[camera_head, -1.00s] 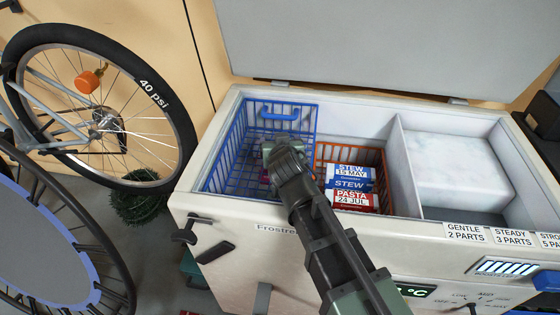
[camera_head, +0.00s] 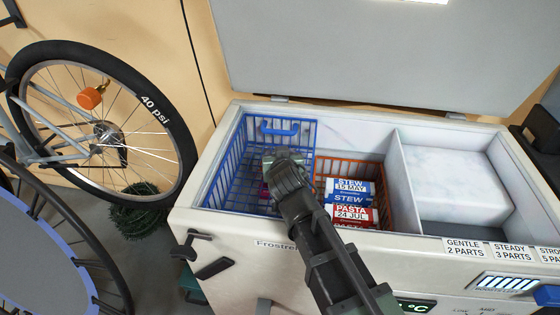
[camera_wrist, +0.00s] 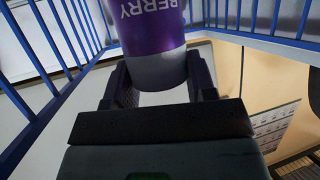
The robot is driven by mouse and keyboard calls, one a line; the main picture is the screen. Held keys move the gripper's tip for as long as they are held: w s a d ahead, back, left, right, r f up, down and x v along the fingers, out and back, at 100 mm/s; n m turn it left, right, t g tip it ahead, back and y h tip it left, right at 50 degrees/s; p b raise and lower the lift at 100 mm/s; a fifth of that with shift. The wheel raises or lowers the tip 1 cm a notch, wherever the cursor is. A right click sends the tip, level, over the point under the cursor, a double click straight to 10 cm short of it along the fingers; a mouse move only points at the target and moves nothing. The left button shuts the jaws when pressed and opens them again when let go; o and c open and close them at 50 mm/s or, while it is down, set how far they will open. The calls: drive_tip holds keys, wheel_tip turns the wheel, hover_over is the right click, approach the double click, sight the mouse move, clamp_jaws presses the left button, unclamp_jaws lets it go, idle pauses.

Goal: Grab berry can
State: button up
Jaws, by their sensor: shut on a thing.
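The berry can (camera_wrist: 150,30) is purple with a grey lower end and the word BERRY in white. In the wrist view it stands between the two fingers of my gripper (camera_wrist: 161,78), which are shut on it. In the head view my gripper (camera_head: 268,180) is down inside the blue wire basket (camera_head: 225,175), at the left of the open chest freezer. A small purple patch of the can (camera_head: 264,191) shows beside it; my wrist hides the rest. The basket's blue bars surround the can in the wrist view.
An orange wire basket (camera_head: 372,172) right of the blue one holds stew and pasta packs (camera_head: 350,200). A white divider (camera_head: 408,185) and a pale block (camera_head: 455,175) lie farther right. The raised lid (camera_head: 370,50) stands behind. A bicycle wheel (camera_head: 108,135) is at left.

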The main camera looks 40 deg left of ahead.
wheel_tip(320, 180, up, 20)
drive_tip(key=p, duration=1.9)
drive_tip(key=shift+f, duration=0.15)
